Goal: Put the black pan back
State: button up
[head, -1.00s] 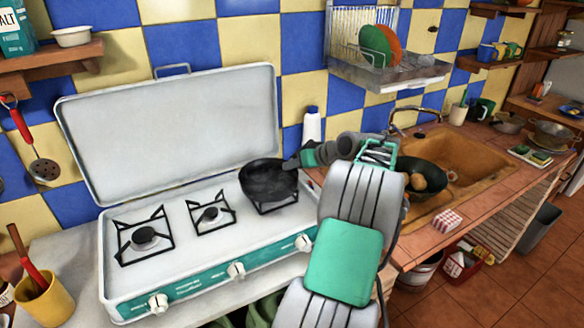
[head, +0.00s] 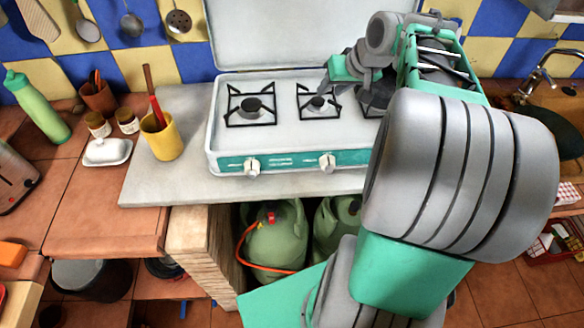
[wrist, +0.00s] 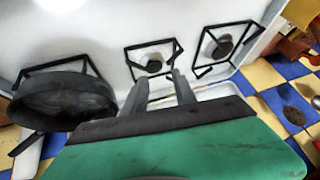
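The black pan (wrist: 62,100) sits on the end burner of the white stove (head: 300,160), at the left of the wrist view. In the head view my arm hides most of it. My gripper (wrist: 158,76) is open and empty, with its two fingers apart beside the pan, pointing towards the middle burner. In the head view my gripper (head: 326,84) is over the middle burner (head: 318,103), left of the pan.
The left burner (head: 252,106) is bare. The stove's raised lid (head: 290,35) stands behind. A yellow cup of utensils (head: 160,137) and a white dish (head: 108,152) stand to the left. Green gas bottles (head: 275,240) are below. The sink (head: 560,115) is at the right.

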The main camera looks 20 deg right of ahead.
jog(key=s+a+f+g, duration=0.1)
jog(key=s+a+f, duration=0.1)
jog(key=s+a, duration=0.3)
jog(key=s+a+f+n+g, duration=0.1)
jog(key=s+a+f, duration=0.2)
jog(key=s+a, duration=0.2)
jog(key=s+a+f+n+g+h, duration=0.1)
jog(key=s+a+f, duration=0.1)
jog(key=s+a, duration=0.3)
jog(key=a, duration=0.3)
jog(key=shift+s+f, duration=0.25)
jog(key=shift+f, duration=0.15)
